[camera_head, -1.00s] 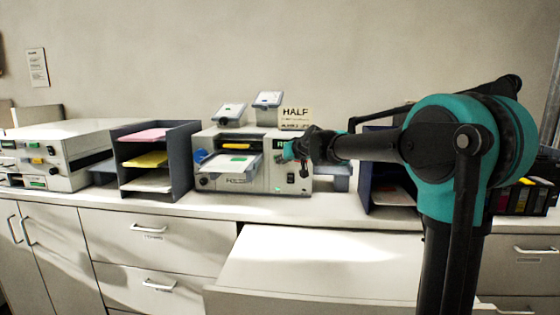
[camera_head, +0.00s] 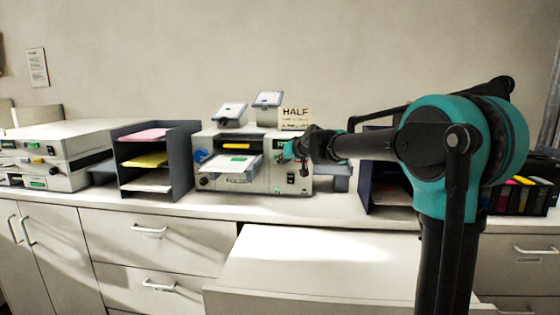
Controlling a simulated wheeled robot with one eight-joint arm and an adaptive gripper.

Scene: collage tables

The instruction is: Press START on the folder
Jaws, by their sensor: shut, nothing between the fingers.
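The folder (camera_head: 232,182) is a pale grey machine on the counter, with a lettered front and a feed tray (camera_head: 235,160) sticking out. My gripper (camera_head: 289,150) is shut and empty at the upper right of the folder's front. It covers part of the panel there. A small dark display with green marks shows just left of and above the fingertips. The START button cannot be made out, and I cannot tell whether the fingertips touch the panel. A dark switch (camera_head: 291,179) shows below my gripper.
A sign reading HALF (camera_head: 295,118) stands behind the folder's top. A dark paper sorter (camera_head: 184,165) with coloured sheets stands to the left, and another machine (camera_head: 70,170) beyond it. A second dark organiser (camera_head: 388,195) stands to the right, partly behind my arm.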

